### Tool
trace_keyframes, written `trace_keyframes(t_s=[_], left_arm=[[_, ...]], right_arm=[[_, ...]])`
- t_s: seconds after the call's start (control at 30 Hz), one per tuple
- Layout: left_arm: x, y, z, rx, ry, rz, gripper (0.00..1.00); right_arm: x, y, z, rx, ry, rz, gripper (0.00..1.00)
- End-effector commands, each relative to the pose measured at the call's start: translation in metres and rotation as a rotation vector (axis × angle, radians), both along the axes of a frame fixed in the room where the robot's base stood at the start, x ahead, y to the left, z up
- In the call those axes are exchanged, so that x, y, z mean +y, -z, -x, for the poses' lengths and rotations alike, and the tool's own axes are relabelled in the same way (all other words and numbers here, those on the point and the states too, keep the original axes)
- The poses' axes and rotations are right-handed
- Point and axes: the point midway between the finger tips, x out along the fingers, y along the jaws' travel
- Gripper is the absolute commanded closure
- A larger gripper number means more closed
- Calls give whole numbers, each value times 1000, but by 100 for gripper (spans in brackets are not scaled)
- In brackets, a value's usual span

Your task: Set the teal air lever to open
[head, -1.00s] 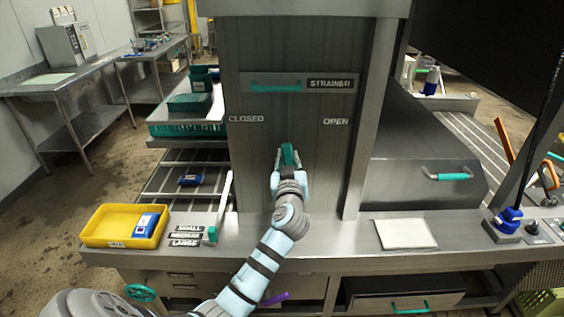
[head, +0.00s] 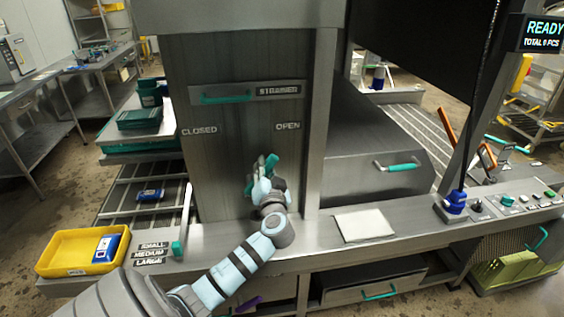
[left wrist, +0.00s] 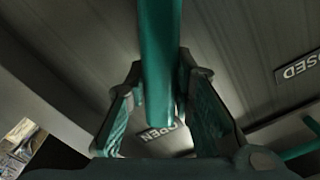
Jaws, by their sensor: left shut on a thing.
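The teal air lever (head: 270,162) is on the grey upright panel (head: 200,165), between the CLOSED label (head: 199,131) and the OPEN label (head: 288,126). It leans to the right, nearer the OPEN side. My left gripper (head: 265,180) is shut on the lever, with a finger on either side. In the left wrist view the lever (left wrist: 158,60) passes between the two fingers (left wrist: 160,115), and the OPEN lettering shows partly hidden behind it. The lever's base is hidden by my gripper. My right gripper is not in view.
Above is a STRAINER plate with a teal bar (head: 225,97). A yellow tray (head: 75,252) with a blue packet stands at the left of the ledge. A white pad (head: 364,225) and a blue knob (head: 455,202) lie to the right. A steel hood (head: 375,165) is right of the panel.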

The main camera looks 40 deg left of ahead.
Motion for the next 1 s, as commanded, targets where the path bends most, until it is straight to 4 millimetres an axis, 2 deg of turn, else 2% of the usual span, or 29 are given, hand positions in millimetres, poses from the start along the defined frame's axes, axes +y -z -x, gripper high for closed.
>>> trace_keyframes(t_s=[0.2, 0.53, 0.57, 0.67, 1.0], left_arm=[[6, 2, 7, 23, -16, -14, 100], [6, 3, 7, 26, -17, -15, 100], [6, 3, 6, 26, -16, -14, 73], [5, 3, 6, 25, -14, -13, 57], [2, 2, 7, 21, -13, -13, 57]], right_arm=[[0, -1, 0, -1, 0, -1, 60], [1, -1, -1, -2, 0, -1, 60], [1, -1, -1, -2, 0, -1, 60], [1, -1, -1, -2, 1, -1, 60], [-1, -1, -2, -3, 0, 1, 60]])
